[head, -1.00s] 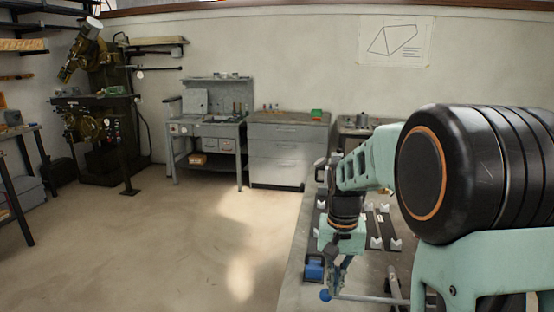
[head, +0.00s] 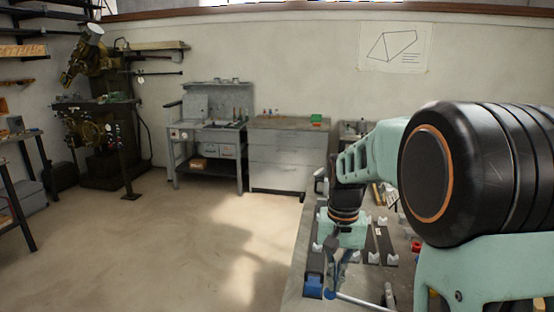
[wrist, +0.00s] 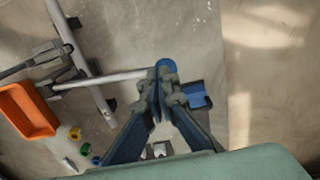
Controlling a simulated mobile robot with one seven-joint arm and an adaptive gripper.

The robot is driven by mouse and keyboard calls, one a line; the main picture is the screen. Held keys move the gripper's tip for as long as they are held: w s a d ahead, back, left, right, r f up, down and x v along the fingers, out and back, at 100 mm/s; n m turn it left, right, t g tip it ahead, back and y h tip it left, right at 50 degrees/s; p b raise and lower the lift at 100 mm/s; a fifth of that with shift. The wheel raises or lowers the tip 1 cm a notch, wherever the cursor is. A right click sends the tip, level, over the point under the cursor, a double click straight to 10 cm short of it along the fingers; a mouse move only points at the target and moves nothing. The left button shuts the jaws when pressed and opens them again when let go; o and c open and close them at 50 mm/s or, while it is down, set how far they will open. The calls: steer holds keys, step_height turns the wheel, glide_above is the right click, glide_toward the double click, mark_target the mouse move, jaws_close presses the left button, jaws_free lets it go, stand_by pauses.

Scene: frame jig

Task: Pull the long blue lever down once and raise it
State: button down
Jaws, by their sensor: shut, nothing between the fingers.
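The long lever is a pale rod with a round blue knob (head: 330,294) at its end, low in the head view. From the knob the rod (head: 362,302) runs right and slopes down toward the bench. In the wrist view the blue knob (wrist: 165,64) is at the fingertips and the rod (wrist: 110,77) runs left to a grey bracket (wrist: 62,73). My gripper (head: 335,284) points down at the knob. Its fingers (wrist: 168,84) are shut with nothing between them, at or touching the knob. They hide part of it, and exact contact is unclear.
A small blue block (head: 314,285) sits on the bench (head: 293,288) just left of the knob; it shows in the wrist view (wrist: 197,96) right of the fingers. An orange tray (wrist: 28,110) and small coloured rings (wrist: 84,149) lie left. White blocks (head: 374,257) stand behind the lever.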

steer(key=shift+r+p, duration=2.05)
steer(key=shift+r, duration=0.85)
